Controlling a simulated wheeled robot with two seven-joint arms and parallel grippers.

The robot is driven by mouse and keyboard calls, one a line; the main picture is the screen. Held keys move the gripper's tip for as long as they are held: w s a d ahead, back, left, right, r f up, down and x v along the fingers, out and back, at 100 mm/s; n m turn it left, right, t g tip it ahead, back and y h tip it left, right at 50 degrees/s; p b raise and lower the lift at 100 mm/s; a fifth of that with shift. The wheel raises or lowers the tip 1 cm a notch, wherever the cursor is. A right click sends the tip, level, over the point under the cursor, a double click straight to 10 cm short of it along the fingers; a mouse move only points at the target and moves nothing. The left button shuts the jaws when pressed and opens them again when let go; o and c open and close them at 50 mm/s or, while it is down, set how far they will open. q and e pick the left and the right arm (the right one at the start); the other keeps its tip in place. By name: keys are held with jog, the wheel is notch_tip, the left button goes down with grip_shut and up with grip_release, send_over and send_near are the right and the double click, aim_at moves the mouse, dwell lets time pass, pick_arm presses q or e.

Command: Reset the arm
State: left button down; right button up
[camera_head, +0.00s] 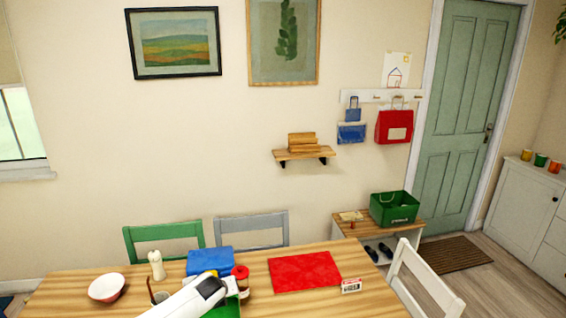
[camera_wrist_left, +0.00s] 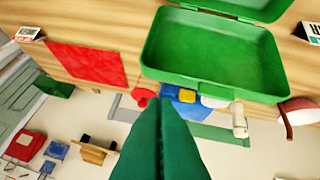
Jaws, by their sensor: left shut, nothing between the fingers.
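My left arm (camera_head: 190,297) reaches over the near part of the table in the head view. My left gripper (camera_wrist_left: 160,108) shows in the left wrist view as two dark green fingers pressed together, with nothing between them. An open green box (camera_wrist_left: 210,60) lies beyond the fingertips in that view and looks empty. In the head view, the arm hides most of this box. My right gripper is in neither view.
The wooden table (camera_head: 100,300) carries a bowl (camera_head: 107,287), a white shaker (camera_head: 157,265), a blue box (camera_head: 210,261), a red bottle (camera_head: 241,278), a red mat (camera_head: 304,271) and a small white sign (camera_head: 351,286). Chairs border the table.

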pick_arm(q)
jog(key=s+d+f+n+g+h, duration=0.2)
jog(key=s+d+f+n, duration=0.25)
jog(key=s+d, duration=0.5)
jog(key=s+d+n+g+h, duration=0.15)
jog(key=s+n, duration=0.25)
jog(key=s, duration=0.4)
jog(key=s+d+n, duration=0.2)
jog(key=s+n, duration=0.3)
jog(key=s, duration=0.2)
jog(key=s+a+r+n+g+y, duration=0.1)
jog(key=s+a+r+n, duration=0.2)
jog(key=s+a+n, duration=0.6)
jog(key=s+a+r+n+g+y, duration=0.15)
jog(key=s+a+r+n, duration=0.25)
jog(key=s+n, duration=0.65)
jog(key=s+f+m+b, duration=0.2)
jog(key=f+b, duration=0.2)
jog(key=f, duration=1.3)
jog(key=s+f+m+b, duration=0.15)
jog(key=f+b, duration=0.25)
jog(key=f, duration=1.4)
jog(key=s+a+f+g+b, duration=0.1)
jog(key=s+f+b, duration=0.4)
jog(key=s+f, duration=1.1)
notch_tip(320, 180, down, 4)
jog(key=shift+a+f+g, duration=0.2)
jog(key=shift+a+g, duration=0.1)
jog(key=shift+a, duration=0.45)
